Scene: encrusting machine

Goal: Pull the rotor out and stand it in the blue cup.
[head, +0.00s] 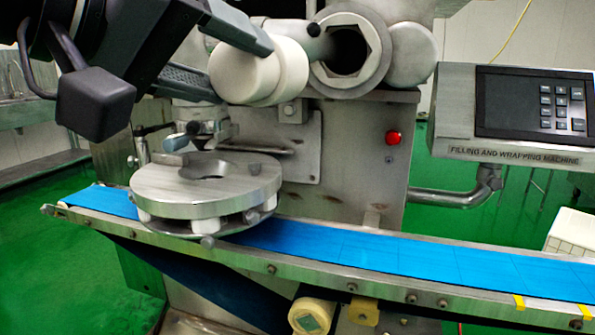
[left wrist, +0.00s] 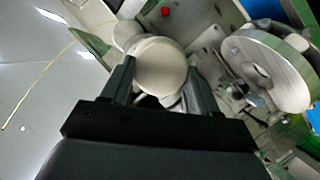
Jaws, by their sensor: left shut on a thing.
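The rotor, as I take it, is a thick white cylinder (head: 262,76) lying on its side at the upper middle of the head view, left of the open hexagonal bore (head: 348,50). My left gripper (head: 238,66) comes in from the upper left, with one dark finger above the white cylinder and one at its lower left, shut on it. In the left wrist view, the rounded white end (left wrist: 160,66) sits between the fingertips (left wrist: 158,78). I cannot tell whether the cylinder still touches the machine behind it. The blue cup does not show. My right gripper is not in view.
A round steel plate unit (head: 215,187) stands over the blue conveyor belt (head: 350,244), below the gripper. A control panel (head: 535,100) is at the right. A red button (head: 393,137) and another white round part (head: 412,55) are on the machine.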

